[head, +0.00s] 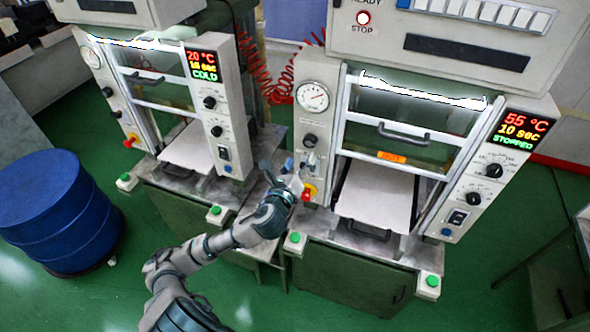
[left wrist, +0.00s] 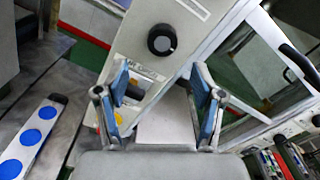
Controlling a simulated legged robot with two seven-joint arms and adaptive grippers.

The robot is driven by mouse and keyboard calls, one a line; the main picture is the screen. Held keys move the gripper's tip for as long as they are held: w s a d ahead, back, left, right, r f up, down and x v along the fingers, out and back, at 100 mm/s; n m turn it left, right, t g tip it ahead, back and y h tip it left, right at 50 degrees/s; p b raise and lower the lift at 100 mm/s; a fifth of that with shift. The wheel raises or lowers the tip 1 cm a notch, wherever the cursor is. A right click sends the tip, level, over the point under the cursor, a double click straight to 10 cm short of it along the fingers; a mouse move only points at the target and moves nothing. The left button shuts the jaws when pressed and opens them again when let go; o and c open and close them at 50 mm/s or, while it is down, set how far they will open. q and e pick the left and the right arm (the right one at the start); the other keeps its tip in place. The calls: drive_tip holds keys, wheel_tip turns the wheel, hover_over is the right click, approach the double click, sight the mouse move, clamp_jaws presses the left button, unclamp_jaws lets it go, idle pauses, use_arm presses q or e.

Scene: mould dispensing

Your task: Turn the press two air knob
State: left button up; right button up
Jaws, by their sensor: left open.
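Press two is the right-hand press (head: 405,130), whose display reads 55 °C, 10 sec, STOPPED. On its left column, below a round gauge (head: 312,96), is a black knob (head: 310,140) that looks like the air knob. My left gripper (head: 298,168) is open and empty in front of this column, just below the knob and apart from it. In the left wrist view, a black knob (left wrist: 162,39) on a pale panel shows beyond the two blue-padded fingers (left wrist: 161,85), with nothing between them. My right gripper is not in view.
A red-and-yellow stop button (head: 309,192) is close to my left gripper. The left-hand press (head: 165,100) reads 20 °C, COLD. Green buttons (head: 295,237) line the bench front. A blue drum (head: 48,205) stands at left. Red coiled hoses (head: 262,75) hang between the presses.

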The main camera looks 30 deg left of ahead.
use_arm(q)
drive_tip(key=v, duration=0.4)
drive_tip(key=shift+s+a, duration=0.1)
drive_tip(key=shift+s, duration=0.05)
